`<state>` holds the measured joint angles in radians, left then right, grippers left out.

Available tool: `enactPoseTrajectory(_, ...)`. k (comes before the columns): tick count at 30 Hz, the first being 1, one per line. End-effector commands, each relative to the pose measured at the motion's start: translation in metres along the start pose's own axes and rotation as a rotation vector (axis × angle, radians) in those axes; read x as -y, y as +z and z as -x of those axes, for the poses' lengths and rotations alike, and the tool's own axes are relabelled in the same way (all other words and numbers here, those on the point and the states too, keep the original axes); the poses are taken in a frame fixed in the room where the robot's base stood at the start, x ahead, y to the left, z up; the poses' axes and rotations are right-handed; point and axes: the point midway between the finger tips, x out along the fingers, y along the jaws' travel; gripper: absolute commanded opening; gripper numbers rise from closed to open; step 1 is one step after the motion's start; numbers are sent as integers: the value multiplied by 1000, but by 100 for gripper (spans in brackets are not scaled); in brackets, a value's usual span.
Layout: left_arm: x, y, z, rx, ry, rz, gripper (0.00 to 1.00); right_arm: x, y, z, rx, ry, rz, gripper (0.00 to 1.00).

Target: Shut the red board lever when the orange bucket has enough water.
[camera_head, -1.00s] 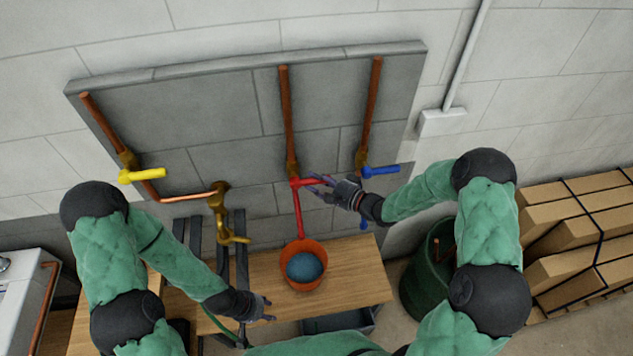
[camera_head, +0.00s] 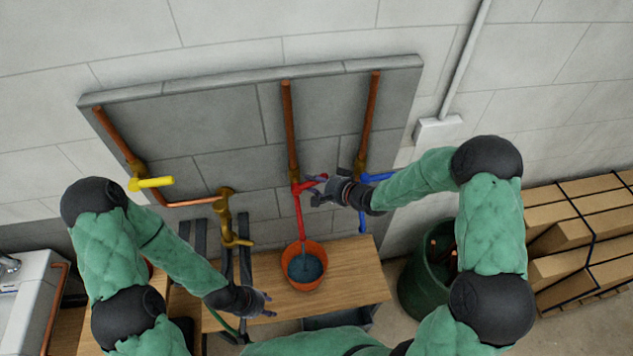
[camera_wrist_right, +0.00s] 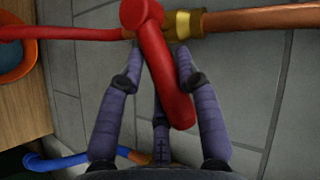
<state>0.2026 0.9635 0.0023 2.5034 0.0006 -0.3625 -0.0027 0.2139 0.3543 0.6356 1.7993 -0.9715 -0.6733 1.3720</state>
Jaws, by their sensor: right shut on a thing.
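The red board lever (camera_head: 309,183) sticks out to the right at the top of the red spout pipe (camera_head: 299,215). In the right wrist view the red lever (camera_wrist_right: 168,85) lies between the fingers of my right gripper (camera_wrist_right: 160,58), which is shut on it. In the head view my right gripper (camera_head: 322,190) is at the lever's end. The orange bucket (camera_head: 316,281) stands upright on the bench under the spout, with blue water (camera_head: 306,268) inside and a thin bluish streak below the spout. My left gripper (camera_head: 262,302) is open and empty, left of and nearer than the bucket.
A yellow lever (camera_head: 152,183) and a brass tap (camera_head: 228,225) are to the left. A blue lever (camera_head: 378,177) is close right of my right gripper. A green bin (camera_head: 425,285) and stacked boxes (camera_head: 575,235) stand right of the wooden bench (camera_head: 355,270).

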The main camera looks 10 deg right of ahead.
Motion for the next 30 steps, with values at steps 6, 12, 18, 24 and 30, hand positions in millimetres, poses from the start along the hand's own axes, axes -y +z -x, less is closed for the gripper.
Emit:
enactPoseTrajectory(6, 0, 0, -1, 0, 0, 0, 40, 1, 0, 0, 0, -4, 4, 0)
enactPoseTrajectory(12, 0, 0, 0, 0, 0, 0, 40, 1, 0, 0, 1, -4, 2, 59)
enactPoseTrajectory(18, 0, 0, 0, 0, 0, 0, 40, 0, 0, 0, 1, -3, 1, 59)
enactPoseTrajectory(24, 0, 0, 0, 0, 0, 0, 40, 0, -1, 11, -2, -2, -1, 59)
enactPoseTrajectory(30, 0, 0, 0, 0, 0, 0, 40, 1, -2, 46, -4, -3, 0, 59)
